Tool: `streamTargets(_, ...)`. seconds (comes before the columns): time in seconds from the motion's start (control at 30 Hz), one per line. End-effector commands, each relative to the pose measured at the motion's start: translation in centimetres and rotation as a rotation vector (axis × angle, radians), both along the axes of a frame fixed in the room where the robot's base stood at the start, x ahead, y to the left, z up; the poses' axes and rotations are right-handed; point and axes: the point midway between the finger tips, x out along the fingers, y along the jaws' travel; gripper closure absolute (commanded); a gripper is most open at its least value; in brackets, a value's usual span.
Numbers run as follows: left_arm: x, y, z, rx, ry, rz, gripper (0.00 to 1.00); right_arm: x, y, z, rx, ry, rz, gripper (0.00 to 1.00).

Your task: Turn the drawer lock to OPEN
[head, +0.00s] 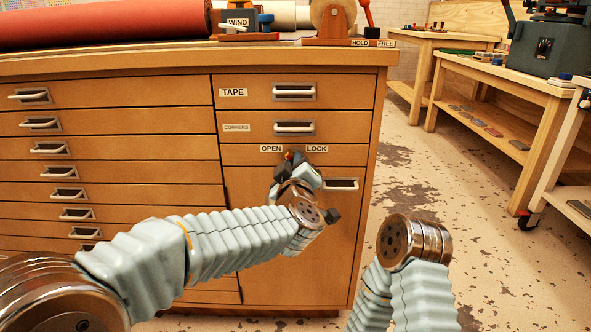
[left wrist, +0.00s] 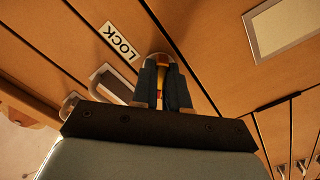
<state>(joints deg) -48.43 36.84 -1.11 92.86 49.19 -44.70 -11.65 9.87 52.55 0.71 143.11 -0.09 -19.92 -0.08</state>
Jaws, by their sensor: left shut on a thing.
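The drawer lock sits on the cabinet front between the OPEN label (head: 271,149) and the LOCK label (head: 317,149). My left gripper (head: 291,157) reaches up to it and covers most of it. In the left wrist view the two dark fingers (left wrist: 163,85) are shut on the small red and yellow lock knob (left wrist: 160,88), just beside the LOCK label (left wrist: 119,42). The OPEN label is hidden there, and I cannot tell which way the knob points. My right gripper is out of view; only part of my right arm shows.
A drawer handle (head: 341,184) is close to the right of my left gripper. The TAPE drawer handle (head: 294,92) and CORNERS drawer handle (head: 294,128) are above. A red roll (head: 100,22) lies on the cabinet top. Open floor (head: 470,200) lies to the right.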

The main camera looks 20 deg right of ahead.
Motion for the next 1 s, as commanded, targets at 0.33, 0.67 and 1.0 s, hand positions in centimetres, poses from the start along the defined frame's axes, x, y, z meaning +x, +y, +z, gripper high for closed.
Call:
streamTargets(0.33,-0.02,-0.02,-0.07,-0.05,0.017,0.001,1.0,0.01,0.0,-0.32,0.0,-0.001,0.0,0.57)
streamTargets(0.67,-0.02,-0.02,-0.07,-0.051,0.018,0.0,0.85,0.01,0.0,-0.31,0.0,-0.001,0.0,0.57)
streamTargets(1.0,-0.01,-0.02,-0.02,-0.05,0.016,0.0,0.61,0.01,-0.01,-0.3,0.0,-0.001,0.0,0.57)
